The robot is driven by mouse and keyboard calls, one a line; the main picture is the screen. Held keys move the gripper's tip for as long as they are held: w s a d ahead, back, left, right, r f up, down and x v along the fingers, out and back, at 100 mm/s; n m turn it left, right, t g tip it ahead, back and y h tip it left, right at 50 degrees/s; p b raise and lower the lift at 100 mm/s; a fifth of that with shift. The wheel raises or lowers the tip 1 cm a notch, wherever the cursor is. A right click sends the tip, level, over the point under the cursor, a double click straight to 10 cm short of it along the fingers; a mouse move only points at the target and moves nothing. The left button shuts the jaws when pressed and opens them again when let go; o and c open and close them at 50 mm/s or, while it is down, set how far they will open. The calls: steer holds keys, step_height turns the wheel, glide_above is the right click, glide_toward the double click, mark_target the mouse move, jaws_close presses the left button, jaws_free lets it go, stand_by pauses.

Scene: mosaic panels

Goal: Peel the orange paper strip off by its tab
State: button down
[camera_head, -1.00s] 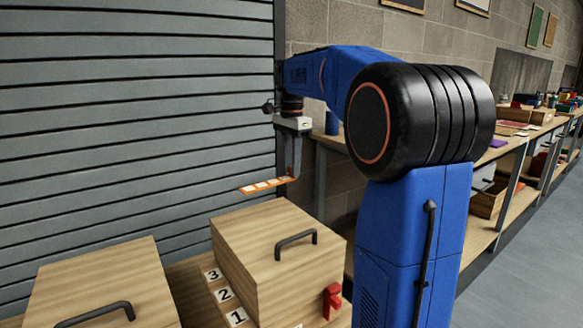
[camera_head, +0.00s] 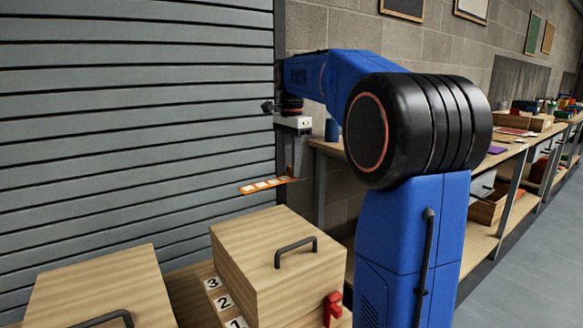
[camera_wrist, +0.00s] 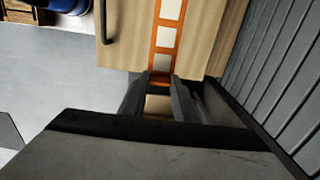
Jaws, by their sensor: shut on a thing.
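An orange paper strip (camera_head: 262,186) with white squares along it is held in the air by one end, above and behind a wooden box. My gripper (camera_head: 292,178) is shut on the strip's end. The wrist view shows the strip (camera_wrist: 164,45) running away from between my gripper's fingers (camera_wrist: 160,82), with the box top behind it. The strip looks nearly level, and no part of it touches the box in the head view. The tab itself is hidden between the fingers.
The wooden box (camera_head: 250,245) has a dark handle and a red clip (camera_head: 332,306). Number tiles (camera_head: 222,301) lie beside it. A second wooden box (camera_head: 100,285) stands at left. A grey slatted wall (camera_head: 130,120) is close behind. Shelving (camera_head: 500,180) runs along the right.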

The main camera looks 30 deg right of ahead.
steer(key=shift+r, duration=1.65)
